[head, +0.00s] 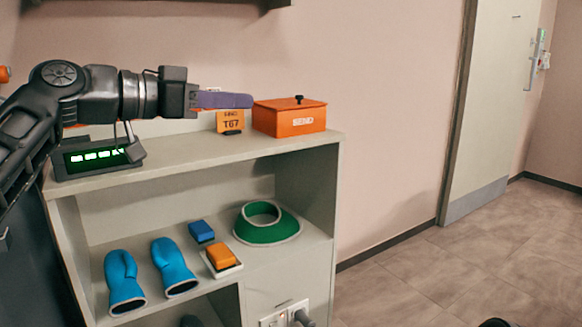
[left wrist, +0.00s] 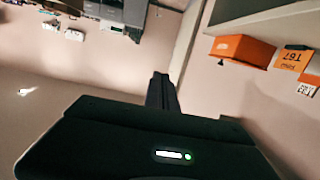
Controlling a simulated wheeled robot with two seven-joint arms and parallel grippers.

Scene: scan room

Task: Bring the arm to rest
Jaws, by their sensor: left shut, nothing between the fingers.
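My left arm comes in from the left in the head view and stretches level over the top of the shelf unit (head: 190,150). My left gripper (head: 246,101) is shut and empty, its fingers pointing right, close to the orange box (head: 290,121) in the picture. Whether it touches the box cannot be told from this view. In the left wrist view the dark fingers of the left gripper (left wrist: 161,78) are together with nothing between them. The orange box also shows there (left wrist: 243,50), to the right of the fingers.
An orange T67 card (head: 230,121) stands beside the box. A device with a green display (head: 98,157) sits under my forearm. The lower shelf holds blue gloves (head: 174,266), a green collar (head: 267,232), and blue and orange blocks (head: 221,255).

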